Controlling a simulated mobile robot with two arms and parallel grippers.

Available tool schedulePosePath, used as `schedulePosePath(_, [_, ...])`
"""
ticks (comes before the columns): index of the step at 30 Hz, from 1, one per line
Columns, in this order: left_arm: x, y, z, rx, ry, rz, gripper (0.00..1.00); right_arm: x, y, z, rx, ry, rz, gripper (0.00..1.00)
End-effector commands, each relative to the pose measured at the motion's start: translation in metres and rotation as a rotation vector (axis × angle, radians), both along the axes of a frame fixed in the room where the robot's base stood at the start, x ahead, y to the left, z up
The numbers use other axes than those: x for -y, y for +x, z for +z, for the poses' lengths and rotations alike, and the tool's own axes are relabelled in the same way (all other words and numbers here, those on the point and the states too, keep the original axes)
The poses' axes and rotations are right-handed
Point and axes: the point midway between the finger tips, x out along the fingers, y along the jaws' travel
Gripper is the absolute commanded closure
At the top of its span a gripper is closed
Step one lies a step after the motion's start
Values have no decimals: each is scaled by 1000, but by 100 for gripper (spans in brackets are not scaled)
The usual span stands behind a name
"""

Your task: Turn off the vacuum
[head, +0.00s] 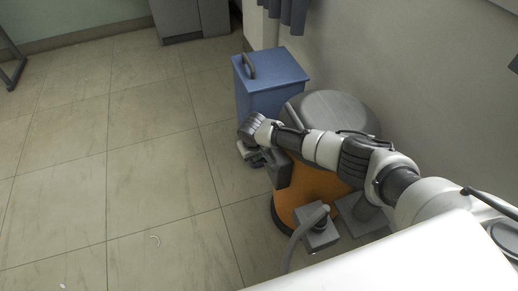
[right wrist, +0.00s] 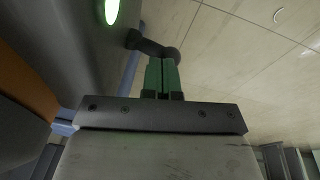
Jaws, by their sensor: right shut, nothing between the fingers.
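The vacuum (head: 308,188) is a round orange drum with a grey lid (head: 335,108), standing on the floor by the wall. My right arm reaches across it from the right and hides part of its body and lid. My right gripper (head: 255,157) is at the vacuum's left side. In the right wrist view its green fingers (right wrist: 161,77) are shut together with nothing between them. A glowing green oval light (right wrist: 111,11) shows on a grey surface ahead and left of the fingertips. A dark curved part (right wrist: 152,45) lies just beyond the fingertips; I cannot tell if they touch it.
A blue box (head: 270,82) with a dark handle stands behind the vacuum. A grey hose (head: 302,232) runs from the vacuum's front. A white surface (head: 410,262) fills the lower right. The tiled floor at left is open, with small pale scraps (head: 154,240).

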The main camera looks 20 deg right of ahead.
Motion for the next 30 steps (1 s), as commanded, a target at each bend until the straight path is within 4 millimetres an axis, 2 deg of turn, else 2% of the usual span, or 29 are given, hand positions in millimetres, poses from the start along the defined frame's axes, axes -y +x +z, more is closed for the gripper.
schedulePosePath(6, [-2, -13, -11, -9, 1, -2, 43, -9, -1, -7, 2, -133, 3, 100])
schedulePosePath(10, [0, -2, -4, 3, -1, 0, 43, -15, -1, -15, 7, -252, 2, 100])
schedulePosePath(18, [5, 34, 39, 35, -4, 7, 43, -21, -1, -27, 15, -469, 2, 100])
schedulePosePath(24, [7, 47, 67, 48, -5, 10, 43, -21, -1, -32, 19, -534, -1, 100])
schedulePosePath(30, [7, 52, 81, 55, -6, 11, 43, -22, -1, -34, 18, -532, 1, 100])
